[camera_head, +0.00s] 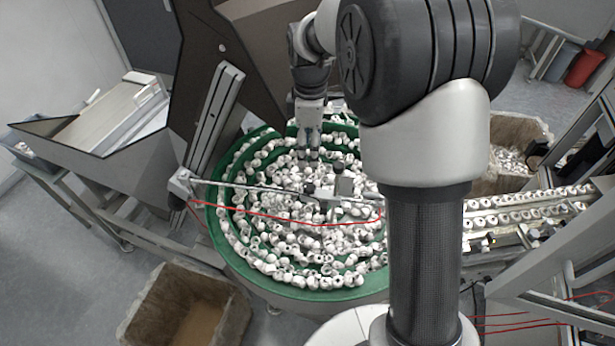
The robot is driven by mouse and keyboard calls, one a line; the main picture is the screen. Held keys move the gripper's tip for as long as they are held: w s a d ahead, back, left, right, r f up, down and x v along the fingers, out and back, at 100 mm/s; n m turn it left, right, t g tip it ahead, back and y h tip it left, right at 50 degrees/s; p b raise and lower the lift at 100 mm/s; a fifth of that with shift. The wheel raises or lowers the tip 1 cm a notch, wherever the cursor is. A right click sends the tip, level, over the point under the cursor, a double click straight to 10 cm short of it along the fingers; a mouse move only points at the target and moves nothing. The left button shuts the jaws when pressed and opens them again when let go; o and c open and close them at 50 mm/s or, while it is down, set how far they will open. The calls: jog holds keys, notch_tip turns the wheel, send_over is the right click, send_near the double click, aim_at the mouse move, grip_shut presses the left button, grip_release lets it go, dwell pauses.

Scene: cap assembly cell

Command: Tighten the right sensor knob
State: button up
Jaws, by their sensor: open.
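My gripper (307,154) points down over the green bowl (234,262), behind the sensor bracket (250,187) in the picture. Its fingers are apart with nothing seen between them. The bracket is a thin metal bar reaching over the bowl from a post on the left. Small dark parts sit on the bar near the bowl's middle: one on the left (310,188) and a taller grey one on the right (342,181). I cannot tell for sure which is the right sensor knob, or how tight it is. The gripper appears apart from both parts.
White caps (270,240) fill the bowl. A red cable (270,217) hangs along the bar. A cap-filled conveyor (530,212) runs right. A brown bin (188,308) stands at front left, and another bin (520,130) at back right. My arm hides the bowl's right side.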

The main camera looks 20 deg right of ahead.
aim_at(310, 186)
notch_tip(310, 186, down, 14)
jog(key=shift+f, duration=0.1)
jog(key=shift+c, duration=0.5)
jog(key=c, duration=1)
